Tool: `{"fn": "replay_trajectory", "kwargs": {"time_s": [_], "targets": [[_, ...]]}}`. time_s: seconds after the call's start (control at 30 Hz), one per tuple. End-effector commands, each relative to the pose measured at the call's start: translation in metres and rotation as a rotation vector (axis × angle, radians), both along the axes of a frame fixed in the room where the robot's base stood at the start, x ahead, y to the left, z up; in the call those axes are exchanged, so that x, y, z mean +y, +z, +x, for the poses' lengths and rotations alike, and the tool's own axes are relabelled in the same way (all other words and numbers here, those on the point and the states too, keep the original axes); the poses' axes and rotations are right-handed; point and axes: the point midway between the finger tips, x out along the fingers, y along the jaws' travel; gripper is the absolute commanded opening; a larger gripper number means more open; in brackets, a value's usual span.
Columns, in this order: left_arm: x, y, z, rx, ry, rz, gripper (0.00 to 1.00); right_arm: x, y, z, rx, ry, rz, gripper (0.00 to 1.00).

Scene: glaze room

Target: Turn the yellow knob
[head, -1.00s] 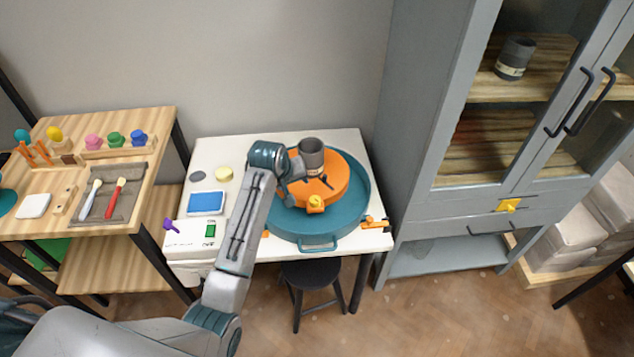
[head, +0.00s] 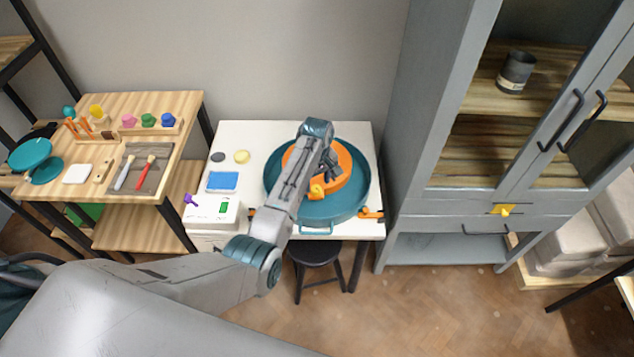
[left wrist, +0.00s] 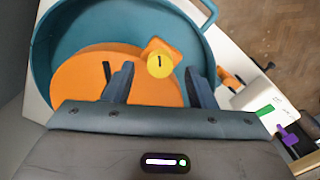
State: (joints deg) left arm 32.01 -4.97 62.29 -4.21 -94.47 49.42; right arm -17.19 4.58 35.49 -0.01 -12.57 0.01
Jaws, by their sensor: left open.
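The yellow knob (left wrist: 160,66) is a round disc with a short black mark on an orange block at the edge of the orange wheel (left wrist: 80,82). The wheel sits in a teal round basin (head: 355,205) on the white table. In the head view the knob (head: 317,190) is small, at the wheel's front. My left gripper (head: 327,170) hangs over the wheel, open and empty. In the left wrist view its two fingers lie on either side of the knob; I cannot tell whether they touch it. Another yellow knob (head: 504,210) is on the cabinet at the right. My right gripper is not in view.
A white switch box (head: 212,214) with a green switch and purple lever stands at the table's front left. A blue pad (head: 222,181) lies behind it. An orange clamp (head: 371,213) is on the table's front right edge. A grey cabinet (head: 430,150) stands close at the right.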

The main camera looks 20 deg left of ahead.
Motion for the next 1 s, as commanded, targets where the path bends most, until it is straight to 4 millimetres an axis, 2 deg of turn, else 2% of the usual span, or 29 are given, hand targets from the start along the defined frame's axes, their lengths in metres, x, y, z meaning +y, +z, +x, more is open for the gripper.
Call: {"fn": "replay_trajectory", "kwargs": {"time_s": [0.2, 0.53, 0.77, 1.0], "targets": [[0.000, -0.021, 0.000, 0.001, 0.000, 0.001, 0.51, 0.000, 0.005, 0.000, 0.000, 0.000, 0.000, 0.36], [0.000, -0.025, 0.000, -0.002, 0.000, 0.001, 0.51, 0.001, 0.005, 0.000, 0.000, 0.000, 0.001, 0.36], [0.000, -0.025, 0.000, -0.001, 0.000, 0.000, 0.06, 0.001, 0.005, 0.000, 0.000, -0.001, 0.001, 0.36], [0.001, -0.024, 0.001, -0.002, -0.015, 0.001, 0.06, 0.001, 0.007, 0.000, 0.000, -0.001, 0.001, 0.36]]}}
